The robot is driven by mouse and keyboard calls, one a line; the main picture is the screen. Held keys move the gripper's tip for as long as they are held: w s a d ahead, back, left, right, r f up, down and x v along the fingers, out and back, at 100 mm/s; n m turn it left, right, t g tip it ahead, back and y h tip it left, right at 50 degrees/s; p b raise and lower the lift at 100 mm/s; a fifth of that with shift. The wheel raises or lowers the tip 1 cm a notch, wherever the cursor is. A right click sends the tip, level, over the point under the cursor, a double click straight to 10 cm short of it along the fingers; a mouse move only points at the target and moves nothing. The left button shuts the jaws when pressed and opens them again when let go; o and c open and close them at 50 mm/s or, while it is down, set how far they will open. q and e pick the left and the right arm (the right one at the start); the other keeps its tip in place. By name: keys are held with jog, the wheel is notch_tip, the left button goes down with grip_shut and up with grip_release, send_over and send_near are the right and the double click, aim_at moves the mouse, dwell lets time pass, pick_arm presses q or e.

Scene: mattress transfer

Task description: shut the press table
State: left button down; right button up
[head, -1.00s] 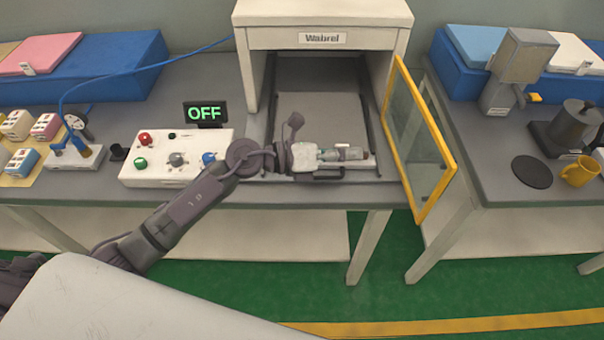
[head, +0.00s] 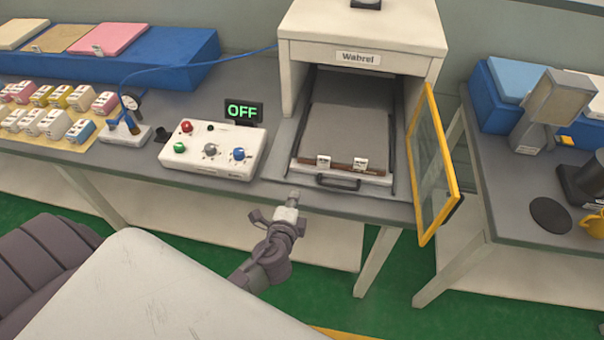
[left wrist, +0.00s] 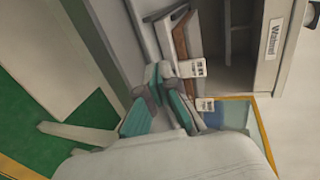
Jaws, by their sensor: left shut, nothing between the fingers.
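The press table (head: 350,115) is a grey sliding plate with a white front edge and a dark handle (head: 338,182). It sticks out of the front of the white press (head: 362,30) labelled "Wabrel". A brown bar (head: 343,166) with two white tags lies across its front end; the bar also shows in the left wrist view (left wrist: 180,42). My left gripper (head: 294,194) is shut and empty, in front of the bench edge, left of and below the handle in the picture. Its fingers also show in the left wrist view (left wrist: 158,72). My right gripper is not in view.
A yellow-framed door (head: 432,165) stands open at the press's right side. A white control box (head: 212,150) with buttons and an "OFF" display (head: 243,110) sits left of the press. A second bench (head: 515,200) stands right, across a narrow gap.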

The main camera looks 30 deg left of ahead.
aim_at(303, 170)
pick_arm(q)
jog(key=x, duration=0.2)
jog(key=r+p+x, duration=0.1)
jog(key=x, duration=0.5)
jog(key=shift+w+r+p, duration=0.1)
jog(key=shift+w+p, duration=0.25)
jog(key=shift+w, duration=0.05)
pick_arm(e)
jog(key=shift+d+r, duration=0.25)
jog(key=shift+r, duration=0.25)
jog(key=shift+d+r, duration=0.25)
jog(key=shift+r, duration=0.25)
